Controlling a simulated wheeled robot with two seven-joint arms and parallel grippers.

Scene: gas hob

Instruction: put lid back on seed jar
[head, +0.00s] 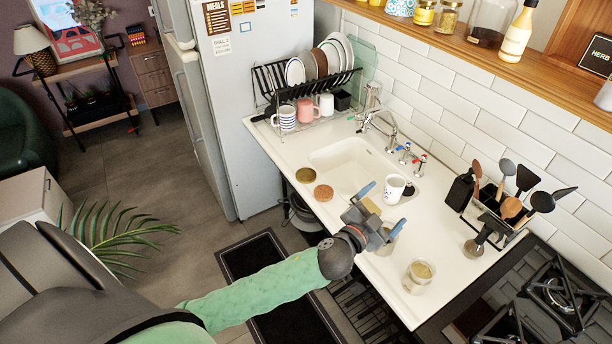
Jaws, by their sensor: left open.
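A glass jar (418,277) with pale beige contents stands upright on the white counter near the hob; I see no lid on it. A second jar (392,238) is partly hidden behind my left gripper. I cannot tell for sure which is the seed jar. Two round lid-like discs lie flat left of the sink, an olive-gold one (305,174) and a copper-brown one (323,193). My left gripper (383,208) is open above the counter, its blue-tipped fingers apart, between the discs and the front jar. My right gripper is not in view.
A white mug (395,188) stands just beyond my left gripper, near the sink (350,165). A yellowish item (372,206) is partly hidden by the gripper. A utensil rack (492,222) stands right, beside the hob (555,300). The dish rack (300,85) is at the back.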

